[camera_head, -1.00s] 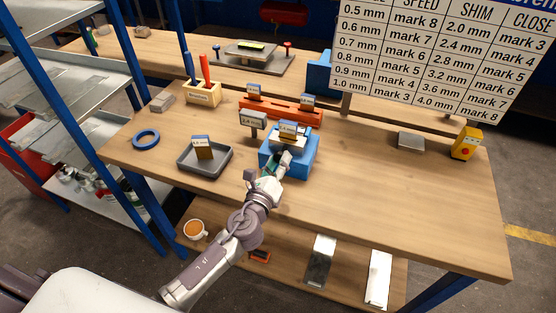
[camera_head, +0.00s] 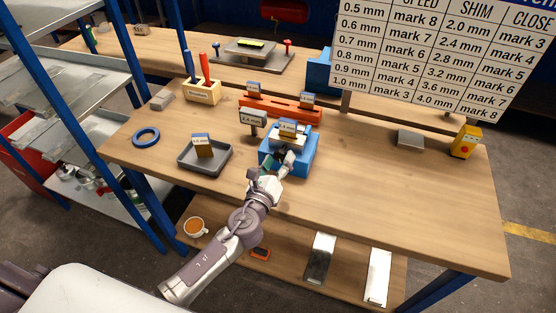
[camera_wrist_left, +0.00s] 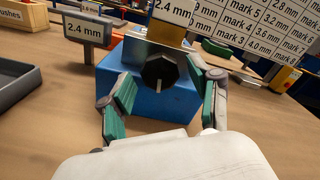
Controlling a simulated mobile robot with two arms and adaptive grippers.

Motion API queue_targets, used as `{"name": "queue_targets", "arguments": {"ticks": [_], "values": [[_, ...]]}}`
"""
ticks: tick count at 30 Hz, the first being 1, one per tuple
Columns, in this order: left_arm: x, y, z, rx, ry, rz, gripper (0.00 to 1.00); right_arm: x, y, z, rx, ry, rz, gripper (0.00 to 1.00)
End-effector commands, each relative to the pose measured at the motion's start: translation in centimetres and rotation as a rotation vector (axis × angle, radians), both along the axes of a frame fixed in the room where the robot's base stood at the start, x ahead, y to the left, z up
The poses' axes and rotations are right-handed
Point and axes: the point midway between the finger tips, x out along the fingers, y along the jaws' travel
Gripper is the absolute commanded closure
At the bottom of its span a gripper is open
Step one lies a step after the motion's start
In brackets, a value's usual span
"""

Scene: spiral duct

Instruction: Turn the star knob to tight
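The star knob (camera_wrist_left: 161,72) is black with a pale pointer line that points roughly downward. It sits on the front of a blue block (camera_wrist_left: 142,103), which also shows in the head view (camera_head: 305,163). My left gripper (camera_wrist_left: 160,92) is open in front of the block, with its green-padded fingers on either side of the knob and apart from it. In the head view my left gripper (camera_head: 276,163) hides the knob. A shim labelled 2.4 mm (camera_wrist_left: 174,14) stands on the block behind the knob. I cannot read any tight mark. My right gripper is not in view.
A sign reading 2.4 mm (camera_head: 252,118) stands left of the block. A grey tray (camera_head: 205,171) with a labelled piece lies further left. An orange rack (camera_head: 283,110) is behind the block. A large chart (camera_head: 430,55) hangs at back right. The table's right side is mostly clear.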

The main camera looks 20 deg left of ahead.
Motion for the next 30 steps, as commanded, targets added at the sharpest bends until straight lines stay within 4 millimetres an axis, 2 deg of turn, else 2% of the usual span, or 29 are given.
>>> {"name": "queue_targets", "arguments": {"ticks": [8,11,14,24,30], "values": [[0.0,0.0,0.1,-0.001,-0.002,0.001,0.35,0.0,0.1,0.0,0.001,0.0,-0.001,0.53],[-0.6,0.0,0.0,-0.001,-0.001,0.001,0.35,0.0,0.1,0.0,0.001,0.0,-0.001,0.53],[-2.0,0.1,0.0,-0.001,0.001,-0.001,0.35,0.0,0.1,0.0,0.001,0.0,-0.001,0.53],[-9.1,0.4,0.0,0.0,0.002,0.001,0.35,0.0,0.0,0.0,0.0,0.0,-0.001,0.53],[-11.5,0.4,0.0,0.0,0.001,0.001,0.35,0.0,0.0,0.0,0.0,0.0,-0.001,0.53]]}}
